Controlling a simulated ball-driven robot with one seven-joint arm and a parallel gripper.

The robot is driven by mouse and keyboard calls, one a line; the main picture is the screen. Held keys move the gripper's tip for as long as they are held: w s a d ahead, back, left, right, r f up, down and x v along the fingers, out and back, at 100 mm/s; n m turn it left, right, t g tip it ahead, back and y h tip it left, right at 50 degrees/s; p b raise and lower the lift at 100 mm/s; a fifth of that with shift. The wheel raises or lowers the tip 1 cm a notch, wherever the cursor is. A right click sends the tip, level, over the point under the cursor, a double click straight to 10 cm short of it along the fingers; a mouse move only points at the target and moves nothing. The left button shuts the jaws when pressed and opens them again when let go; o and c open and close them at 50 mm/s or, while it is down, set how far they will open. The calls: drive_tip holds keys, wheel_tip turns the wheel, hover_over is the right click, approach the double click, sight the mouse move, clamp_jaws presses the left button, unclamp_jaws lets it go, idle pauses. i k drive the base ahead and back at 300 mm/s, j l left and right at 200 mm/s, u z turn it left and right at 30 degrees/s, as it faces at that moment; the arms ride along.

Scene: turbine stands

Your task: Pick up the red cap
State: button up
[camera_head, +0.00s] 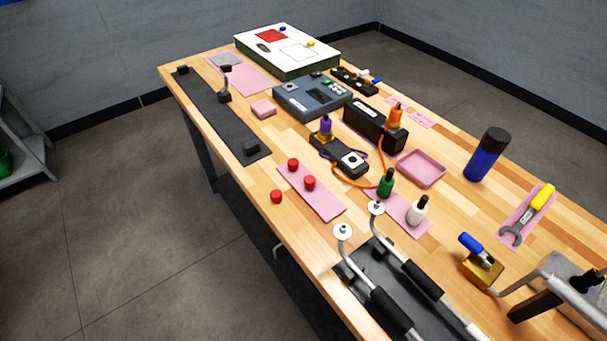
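Three small round red caps show on the wooden table. One red cap (276,197) sits on bare wood near the table's front left edge. A second red cap (293,164) stands at the far end of a pink mat (323,202). A third red cap (309,183) stands on the same mat, a little nearer. All three stand apart from each other. I cannot make out my gripper in this view.
Two white rods with black grips and round white ends (343,231) lie in the foreground. Green (386,184) and white bottles (418,210) stand right of the caps. A dark strip (225,120) lies beyond them. A blue bottle (487,155) stands at right.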

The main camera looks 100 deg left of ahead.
sight(309, 180)
drive_tip(key=u, duration=2.15)
drive_tip(key=z, duration=1.5)
drive_tip(key=u, duration=1.05)
